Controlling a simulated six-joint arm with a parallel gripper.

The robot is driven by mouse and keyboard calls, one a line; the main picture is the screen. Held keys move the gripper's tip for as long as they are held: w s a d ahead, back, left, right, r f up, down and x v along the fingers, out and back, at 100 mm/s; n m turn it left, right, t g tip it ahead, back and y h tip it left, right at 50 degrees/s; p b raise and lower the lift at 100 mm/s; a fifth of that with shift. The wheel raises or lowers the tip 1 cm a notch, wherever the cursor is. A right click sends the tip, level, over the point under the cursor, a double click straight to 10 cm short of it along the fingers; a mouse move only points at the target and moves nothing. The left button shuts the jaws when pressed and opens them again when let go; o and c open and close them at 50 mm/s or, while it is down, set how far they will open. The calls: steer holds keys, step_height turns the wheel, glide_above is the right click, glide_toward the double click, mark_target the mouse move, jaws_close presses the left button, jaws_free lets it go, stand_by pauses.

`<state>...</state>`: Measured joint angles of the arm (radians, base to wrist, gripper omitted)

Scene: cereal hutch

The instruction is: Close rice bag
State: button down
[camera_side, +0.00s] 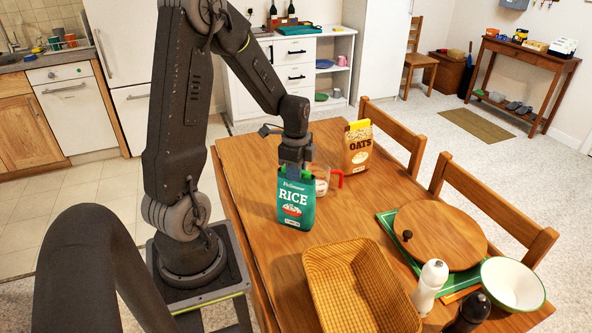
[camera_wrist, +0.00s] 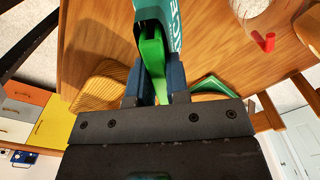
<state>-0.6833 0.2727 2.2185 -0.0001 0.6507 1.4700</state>
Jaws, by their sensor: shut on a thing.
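The rice bag (camera_side: 295,206), teal with white RICE lettering, stands upright on the wooden table. My gripper (camera_side: 295,168) is directly above it, pointing down at its top edge. In the wrist view my gripper (camera_wrist: 157,75) is shut on a bright green clip (camera_wrist: 154,66) between its fingers. The clip is against the top of the teal bag (camera_wrist: 152,14). I cannot tell whether the clip is around the bag's folded top, as the fingers hide part of it.
A clear cup with a red handle (camera_side: 337,177) stands just behind the rice bag. The oats bag (camera_side: 357,150) is farther back. A wicker basket (camera_side: 318,290) is in front; a round wooden board (camera_side: 443,237), white shaker (camera_side: 430,284), dark shaker (camera_side: 468,314) and bowl (camera_side: 513,284) are at right.

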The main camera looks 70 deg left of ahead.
steer(key=c, duration=0.7)
jaws_free()
steer(key=shift+r, duration=3)
jaws_close()
steer(key=shift+f, duration=0.2)
steer(key=shift+f, duration=1.75)
